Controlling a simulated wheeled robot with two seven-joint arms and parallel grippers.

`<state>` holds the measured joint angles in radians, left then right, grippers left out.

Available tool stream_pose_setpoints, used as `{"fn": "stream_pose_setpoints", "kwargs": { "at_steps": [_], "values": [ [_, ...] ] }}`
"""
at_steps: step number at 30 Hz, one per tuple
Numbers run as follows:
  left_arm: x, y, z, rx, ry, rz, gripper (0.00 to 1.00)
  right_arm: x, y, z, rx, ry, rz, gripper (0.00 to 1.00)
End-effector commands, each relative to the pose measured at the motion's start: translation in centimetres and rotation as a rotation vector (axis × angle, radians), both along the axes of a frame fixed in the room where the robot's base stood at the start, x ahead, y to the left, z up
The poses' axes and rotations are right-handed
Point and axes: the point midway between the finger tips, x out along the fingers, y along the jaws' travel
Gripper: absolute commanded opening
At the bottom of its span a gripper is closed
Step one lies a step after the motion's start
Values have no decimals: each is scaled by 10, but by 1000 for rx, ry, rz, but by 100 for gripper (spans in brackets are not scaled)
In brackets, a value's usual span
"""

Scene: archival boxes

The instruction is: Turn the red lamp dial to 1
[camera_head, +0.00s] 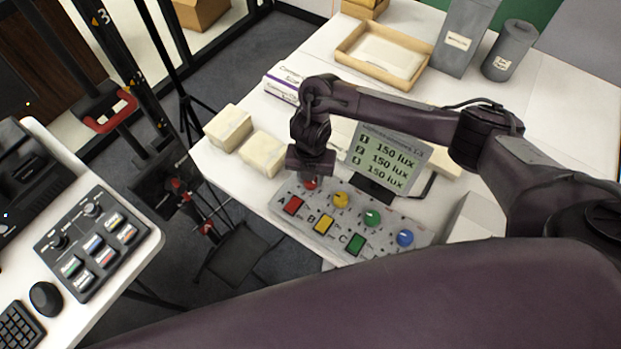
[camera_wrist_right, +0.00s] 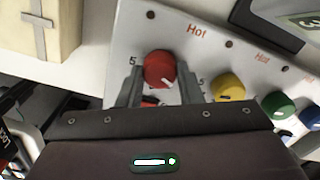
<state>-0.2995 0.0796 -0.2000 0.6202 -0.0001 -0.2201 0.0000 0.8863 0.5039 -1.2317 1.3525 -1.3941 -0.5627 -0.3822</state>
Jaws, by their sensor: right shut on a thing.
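The red dial (camera_head: 310,184) is at the left end of a grey control panel (camera_head: 385,225), partly hidden under my right gripper in the head view. My right gripper (camera_head: 311,176) points down at it. In the right wrist view, the red dial (camera_wrist_right: 159,69) sits between the two fingers of the right gripper (camera_wrist_right: 160,82), which are shut on it. My left gripper is not in view.
Yellow (camera_head: 341,200), green (camera_head: 372,218) and blue (camera_head: 405,238) dials follow along the panel, with red, yellow and green buttons in front. A screen (camera_head: 385,158) reading "150 lux" stands behind. Pale blocks (camera_head: 263,153) lie to the left.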

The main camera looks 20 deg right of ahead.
Motion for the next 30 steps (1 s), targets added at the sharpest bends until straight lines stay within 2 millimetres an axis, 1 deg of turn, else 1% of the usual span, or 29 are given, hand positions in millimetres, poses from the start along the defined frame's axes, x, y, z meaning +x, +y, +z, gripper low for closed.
{"fn": "stream_pose_setpoints", "kwargs": {
  "at_steps": [1,3,12,29,30],
  "values": [
    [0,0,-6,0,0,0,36,3,-1,-1,-1,-6,28,10],
    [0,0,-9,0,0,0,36,2,-1,-1,-1,-5,71,10],
    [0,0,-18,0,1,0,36,2,-1,1,-1,-6,186,10],
    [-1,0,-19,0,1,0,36,2,0,2,0,-5,212,10],
    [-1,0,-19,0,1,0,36,2,0,2,0,-5,212,38]
  ]
}}
